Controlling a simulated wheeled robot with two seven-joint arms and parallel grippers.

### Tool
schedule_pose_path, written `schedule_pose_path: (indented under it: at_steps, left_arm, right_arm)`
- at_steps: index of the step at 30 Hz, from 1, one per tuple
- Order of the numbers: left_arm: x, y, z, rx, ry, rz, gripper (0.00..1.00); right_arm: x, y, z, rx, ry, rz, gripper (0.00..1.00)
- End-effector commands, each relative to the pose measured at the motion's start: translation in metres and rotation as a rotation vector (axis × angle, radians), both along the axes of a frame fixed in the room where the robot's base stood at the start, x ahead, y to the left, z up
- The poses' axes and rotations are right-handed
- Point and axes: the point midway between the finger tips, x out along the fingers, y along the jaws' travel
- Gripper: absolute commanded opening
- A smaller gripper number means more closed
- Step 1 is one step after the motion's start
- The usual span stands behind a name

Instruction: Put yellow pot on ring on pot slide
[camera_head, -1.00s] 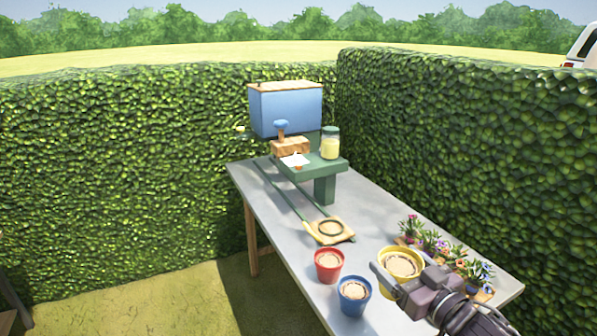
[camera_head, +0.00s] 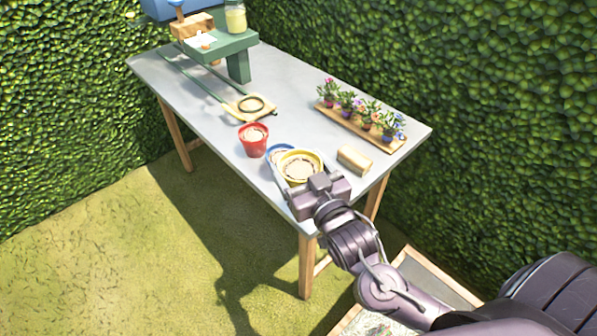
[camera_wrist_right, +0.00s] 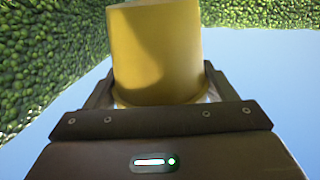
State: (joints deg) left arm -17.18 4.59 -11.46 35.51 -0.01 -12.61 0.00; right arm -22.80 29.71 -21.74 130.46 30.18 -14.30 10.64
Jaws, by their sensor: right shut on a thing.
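The yellow pot (camera_head: 300,166) is filled with soil and upright in the head view. My right gripper (camera_head: 298,178) is shut on it, with a finger on either side. The pot's yellow wall (camera_wrist_right: 155,50) fills the middle of the right wrist view. In the head view it covers most of the blue pot (camera_head: 277,149); it looks lifted, but the height is hard to tell. The dark ring (camera_head: 251,104) lies on the small wooden plate (camera_head: 238,111) at the near end of the pot slide's green rails (camera_head: 192,78). It holds no pot. My left gripper is out of view.
The red pot (camera_head: 253,144) stands between the yellow pot and the ring. A wooden block (camera_head: 355,159) and a board of small flowers (camera_head: 345,128) are to the right. A green stand (camera_head: 238,46) is at the back. The table's middle (camera_head: 285,85) is clear.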

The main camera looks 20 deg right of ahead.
Motion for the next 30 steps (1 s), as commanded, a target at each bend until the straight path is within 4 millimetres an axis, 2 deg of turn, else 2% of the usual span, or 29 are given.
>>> schedule_pose_path:
  at_steps: [9,15,19,27,30]
  left_arm:
    - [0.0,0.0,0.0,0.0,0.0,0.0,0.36]
    - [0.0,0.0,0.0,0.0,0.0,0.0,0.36]
    - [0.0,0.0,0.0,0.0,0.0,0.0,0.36]
    - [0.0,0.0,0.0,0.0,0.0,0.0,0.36]
    - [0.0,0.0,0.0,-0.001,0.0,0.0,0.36]
  right_arm:
    - [0.042,-0.035,0.042,-0.009,-0.006,0.193,0.47]
    - [0.053,-0.059,0.059,-0.004,-0.005,0.273,0.47]
    - [0.054,-0.066,0.062,-0.001,-0.003,0.293,0.47]
    - [0.054,-0.066,0.063,0.0,-0.003,0.296,0.47]
    - [0.054,-0.066,0.057,0.001,-0.001,0.296,0.47]
